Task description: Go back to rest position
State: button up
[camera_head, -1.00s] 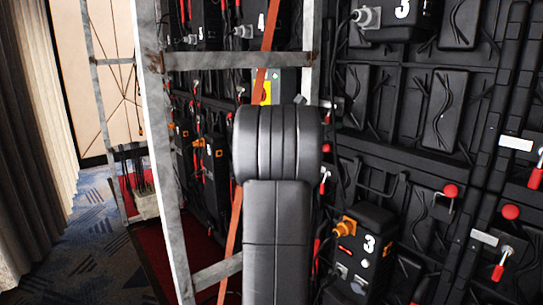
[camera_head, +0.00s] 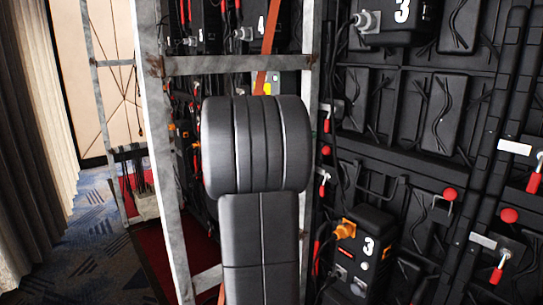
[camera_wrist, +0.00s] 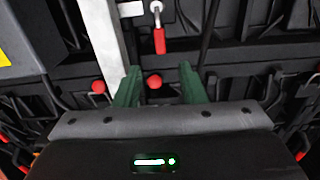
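My gripper (camera_wrist: 160,69) shows in the wrist view with its two green fingers apart and nothing between them. Behind the fingers is the back of the video wall, with a red-handled latch (camera_wrist: 159,38) and a red knob (camera_wrist: 154,82) just beyond them. In the head view my black arm stands upright in the middle and hides part of the wall and frame; the gripper itself does not show there.
Black wall panels (camera_head: 455,102) with cables and red handles fill the right. A grey metal frame (camera_head: 158,120) stands close on the left, with an orange strap (camera_head: 268,40) behind. Patterned carpet (camera_head: 92,245) lies open at lower left, beside a curtain (camera_head: 30,150).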

aim_at(328, 127)
jog(key=x, duration=1.1)
jog(key=shift+w+d+b, duration=0.15)
jog(key=shift+b, duration=0.2)
jog(key=shift+s+r+n+p, duration=0.25)
jog(key=shift+s+n+p, duration=0.15)
jog(key=shift+n+p, duration=0.35)
jog(key=shift+d+f+n, duration=0.1)
jog(key=shift+d+n, duration=0.05)
jog(key=shift+n, duration=0.2)
jog(key=shift+s, duration=0.1)
